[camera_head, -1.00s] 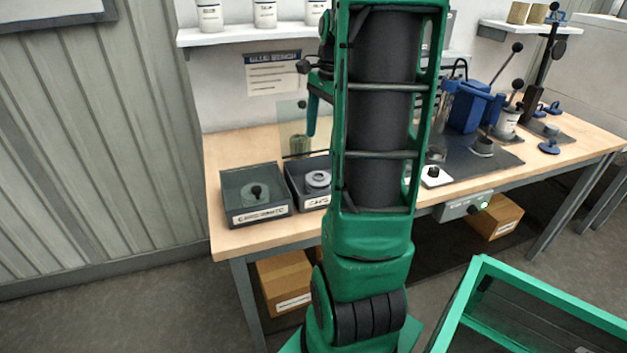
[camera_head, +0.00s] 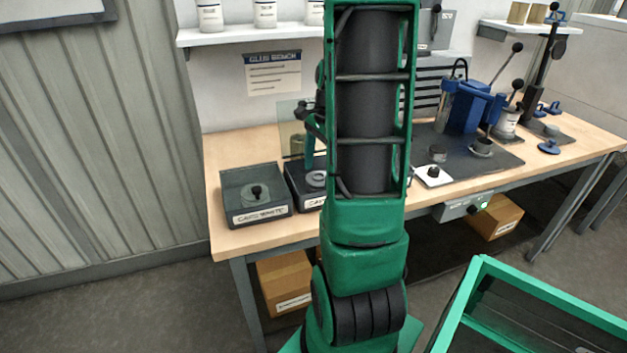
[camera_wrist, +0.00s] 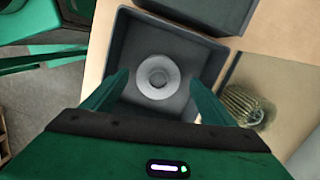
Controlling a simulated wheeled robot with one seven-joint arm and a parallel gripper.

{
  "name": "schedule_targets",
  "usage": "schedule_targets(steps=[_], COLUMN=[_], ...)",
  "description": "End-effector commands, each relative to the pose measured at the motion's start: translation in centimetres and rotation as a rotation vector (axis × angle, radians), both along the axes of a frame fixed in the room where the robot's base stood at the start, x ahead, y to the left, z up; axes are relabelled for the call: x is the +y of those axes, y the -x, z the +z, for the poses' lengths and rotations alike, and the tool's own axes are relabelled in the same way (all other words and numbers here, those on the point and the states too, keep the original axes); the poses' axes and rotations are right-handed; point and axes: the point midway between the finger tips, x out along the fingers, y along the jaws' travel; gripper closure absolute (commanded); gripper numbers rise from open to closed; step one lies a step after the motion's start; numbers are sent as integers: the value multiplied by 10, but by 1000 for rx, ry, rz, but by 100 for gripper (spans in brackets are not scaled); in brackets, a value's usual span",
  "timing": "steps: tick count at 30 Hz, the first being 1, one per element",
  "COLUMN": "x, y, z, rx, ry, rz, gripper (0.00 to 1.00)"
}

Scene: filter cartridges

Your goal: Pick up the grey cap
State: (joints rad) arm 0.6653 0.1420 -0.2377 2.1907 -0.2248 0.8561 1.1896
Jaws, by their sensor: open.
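The grey cap (camera_wrist: 158,77) is a round, pale grey ring with a dark centre. In the wrist view it lies inside an open dark bin (camera_wrist: 205,53), near its middle. My gripper (camera_wrist: 162,90) is open above the bin, its two green fingers on either side of the cap with gaps and not touching it. In the head view the cap (camera_head: 316,178) shows in the bin (camera_head: 303,193), partly hidden by my arm.
A second dark box with a black knob (camera_head: 256,192) stands left of the bin. A ribbed cylinder (camera_wrist: 245,105) stands beside the bin. A white plate with a black knob (camera_head: 433,173) and a blue press (camera_head: 470,108) are to the right on the bench (camera_head: 225,145).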

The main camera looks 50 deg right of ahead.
Motion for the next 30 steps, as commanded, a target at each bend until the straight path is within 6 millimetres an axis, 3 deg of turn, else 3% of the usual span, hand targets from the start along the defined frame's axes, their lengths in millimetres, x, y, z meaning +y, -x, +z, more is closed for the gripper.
schedule_targets(steps=[5,11,23,30], x=[0,0,0,0], y=[0,0,-1,-1], z=[0,0,4,31], rx=[0,0,-1,-3], ry=[0,0,1,3], rz=[0,0,1,2], gripper=[21,64,65,65])
